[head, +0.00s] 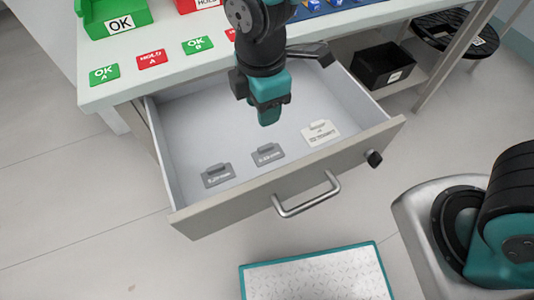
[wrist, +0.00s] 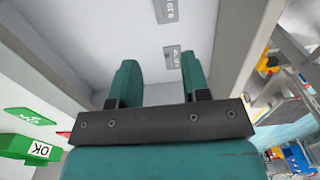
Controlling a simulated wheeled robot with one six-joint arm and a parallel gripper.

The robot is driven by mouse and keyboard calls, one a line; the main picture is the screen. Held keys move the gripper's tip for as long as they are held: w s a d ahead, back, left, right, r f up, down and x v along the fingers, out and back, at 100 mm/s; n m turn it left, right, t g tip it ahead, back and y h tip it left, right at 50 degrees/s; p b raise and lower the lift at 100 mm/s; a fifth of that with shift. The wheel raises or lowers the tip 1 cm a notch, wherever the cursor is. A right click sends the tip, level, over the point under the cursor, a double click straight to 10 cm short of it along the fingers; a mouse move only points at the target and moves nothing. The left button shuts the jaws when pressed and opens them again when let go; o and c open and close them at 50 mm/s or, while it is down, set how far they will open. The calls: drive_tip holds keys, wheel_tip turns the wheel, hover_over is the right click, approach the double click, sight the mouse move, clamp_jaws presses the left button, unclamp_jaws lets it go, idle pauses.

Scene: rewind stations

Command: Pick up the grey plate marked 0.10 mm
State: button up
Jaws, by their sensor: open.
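Two small dark grey plates with raised grips lie on the floor of the open drawer: a left one (head: 217,175) and a middle one (head: 267,154). Their white markings are too small to read surely, so I cannot tell which is 0.10 mm. Two grey plates also show in the wrist view, one at the top edge (wrist: 164,11) and one nearer the fingers (wrist: 172,57). My gripper (head: 269,119) points down over the drawer, above and behind the middle plate. In the wrist view its fingers (wrist: 158,62) are apart with nothing held between them.
A pale plate (head: 320,132) lies right of the grey ones. The drawer (head: 200,208) has raised walls and a front handle (head: 306,197). The bench (head: 170,78) above holds tags and a green OK bin (head: 110,20). A black bin (head: 384,68) stands on a shelf at right.

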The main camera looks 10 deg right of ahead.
sight(263, 148)
wheel_tip(263, 148, down, 14)
drive_tip(key=shift+w+r+b, duration=0.1)
drive_tip(key=shift+r+b, duration=0.05)
drive_tip(key=shift+b, duration=1)
clamp_jaws()
